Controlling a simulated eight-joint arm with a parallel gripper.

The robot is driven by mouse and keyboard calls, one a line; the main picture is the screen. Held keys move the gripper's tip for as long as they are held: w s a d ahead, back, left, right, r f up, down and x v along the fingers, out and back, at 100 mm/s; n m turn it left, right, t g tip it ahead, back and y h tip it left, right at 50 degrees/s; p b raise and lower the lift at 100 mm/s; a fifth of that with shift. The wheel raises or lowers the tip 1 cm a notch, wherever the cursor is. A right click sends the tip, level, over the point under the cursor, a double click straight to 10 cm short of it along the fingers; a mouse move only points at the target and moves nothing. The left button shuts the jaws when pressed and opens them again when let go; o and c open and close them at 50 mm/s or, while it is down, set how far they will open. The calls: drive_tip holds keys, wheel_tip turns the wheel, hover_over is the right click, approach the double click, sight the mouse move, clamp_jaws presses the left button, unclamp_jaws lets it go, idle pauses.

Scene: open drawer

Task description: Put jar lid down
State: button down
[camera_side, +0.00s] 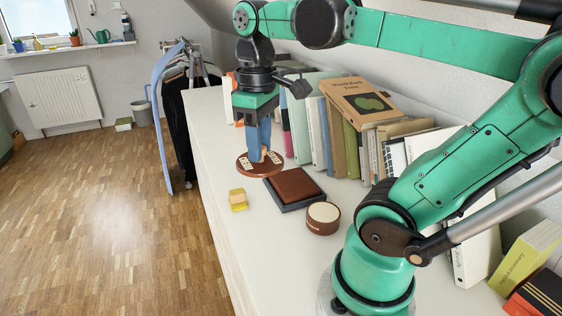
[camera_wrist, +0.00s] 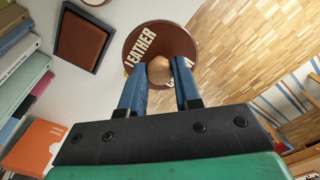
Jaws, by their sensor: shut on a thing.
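The jar lid (camera_side: 243,168) is a dark red-brown disc with pale lettering and a round wooden knob. In the wrist view the lid (camera_wrist: 184,40) shows its knob (camera_wrist: 160,70) between the blue fingers. My gripper (camera_side: 258,150) points down and is shut on the knob. The lid looks level and low by the white top; I cannot tell whether it touches. A round brown jar (camera_side: 323,222) with a pale top stands nearer the side camera. A dark tray with a brown pad (camera_side: 295,185) lies between them.
A small yellow block (camera_side: 238,200) sits near the left edge of the white top (camera_side: 270,255). A row of books (camera_side: 340,130) stands along the back, with a brown book (camera_side: 358,98) lying on top. Beyond the left edge is the wooden floor (camera_side: 100,220).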

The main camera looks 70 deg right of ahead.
wheel_tip(320, 180, down, 19)
drive_tip(key=shift+r, duration=0.1)
idle(0.8)
drive_tip(key=c, duration=0.6)
unclamp_jaws()
wheel_tip(320, 180, up, 12)
drive_tip(key=f, duration=0.1)
drive_tip(key=w+a+t, duration=0.4)
drive_tip(key=w+a+r+t, duration=0.1)
drive_tip(key=w+a+t, duration=0.1)
drive_tip(key=t, duration=0.1)
drive_tip(key=shift+w, duration=0.1)
